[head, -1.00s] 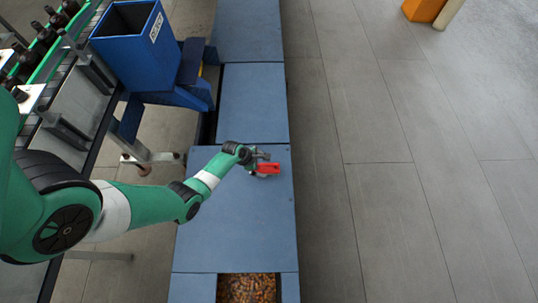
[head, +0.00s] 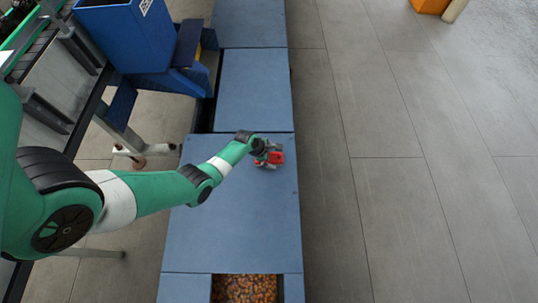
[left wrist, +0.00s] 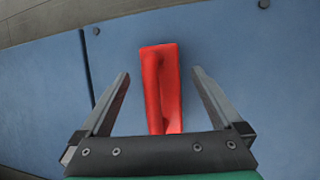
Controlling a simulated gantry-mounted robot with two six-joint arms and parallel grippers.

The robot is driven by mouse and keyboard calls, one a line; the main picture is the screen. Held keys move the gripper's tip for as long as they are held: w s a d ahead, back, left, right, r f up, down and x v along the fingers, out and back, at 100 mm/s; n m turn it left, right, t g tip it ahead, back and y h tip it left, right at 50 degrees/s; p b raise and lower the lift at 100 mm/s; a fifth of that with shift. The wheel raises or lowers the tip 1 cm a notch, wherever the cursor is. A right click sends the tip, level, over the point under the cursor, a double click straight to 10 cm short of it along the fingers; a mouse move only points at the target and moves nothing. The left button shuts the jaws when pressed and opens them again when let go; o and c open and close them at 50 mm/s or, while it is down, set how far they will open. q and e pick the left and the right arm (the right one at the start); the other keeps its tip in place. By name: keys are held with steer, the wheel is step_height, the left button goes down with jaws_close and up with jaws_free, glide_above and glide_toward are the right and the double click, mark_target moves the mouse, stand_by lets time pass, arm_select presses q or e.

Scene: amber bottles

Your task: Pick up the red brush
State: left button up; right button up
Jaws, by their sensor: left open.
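The red brush (head: 277,157) lies on the blue panel (head: 240,220), near its far right corner. My left gripper (head: 270,158) is over the brush and covers part of it in the head view. In the left wrist view the brush (left wrist: 162,85) is a red, long shape lying between the two open fingers of my left gripper (left wrist: 160,82). There is a gap on each side, and neither finger appears to touch it. The near end of the brush is hidden behind the gripper body. My right gripper is not in view.
A blue bin (head: 130,35) and a conveyor frame (head: 75,110) stand at the upper left. An opening with brown pieces (head: 245,288) is at the bottom. Grey floor (head: 400,200) on the right is clear. An orange object (head: 431,5) is at the top right.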

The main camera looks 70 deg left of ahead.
arm_select(q)
steer(key=shift+x, duration=0.85)
steer(key=shift+d, duration=0.1)
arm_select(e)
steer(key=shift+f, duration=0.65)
arm_select(q)
jaws_close()
steer(key=shift+r, duration=0.1)
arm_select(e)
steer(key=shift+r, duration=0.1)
